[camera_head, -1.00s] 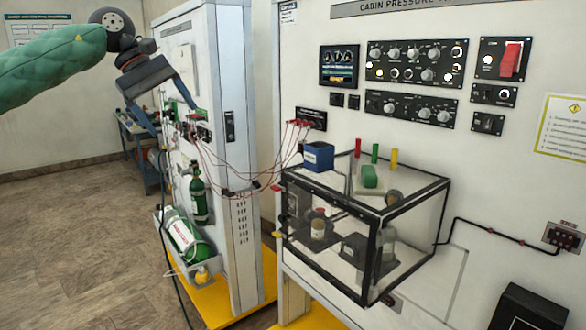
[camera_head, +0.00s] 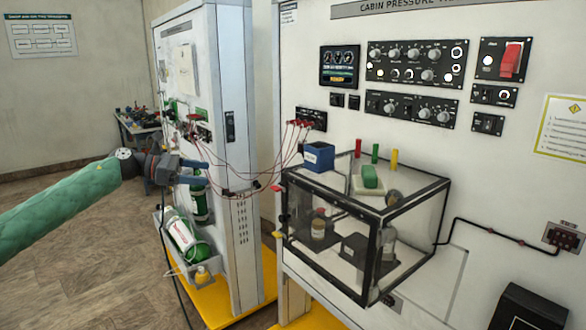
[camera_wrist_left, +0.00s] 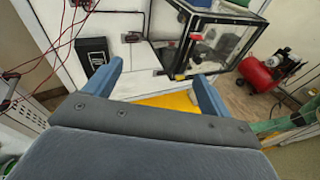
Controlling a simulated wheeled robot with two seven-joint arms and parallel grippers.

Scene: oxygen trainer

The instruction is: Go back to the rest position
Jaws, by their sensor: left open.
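My left gripper (camera_head: 206,172) is in front of the side of the left cabinet, over the green oxygen bottles, its arm coming in from the left. In the left wrist view its two blue fingers (camera_wrist_left: 158,82) are spread wide with nothing between them. The clear chamber with black edges (camera_head: 372,250) lies ahead of the fingers; it also shows in the left wrist view (camera_wrist_left: 207,47). My right gripper is not seen in either view.
The left cabinet (camera_head: 235,100) carries red cables (camera_head: 225,168) that hang across to the main panel (camera_head: 300,60). A red compressor tank (camera_wrist_left: 258,76) shows in the left wrist view. Open floor (camera_head: 90,260) lies at left.

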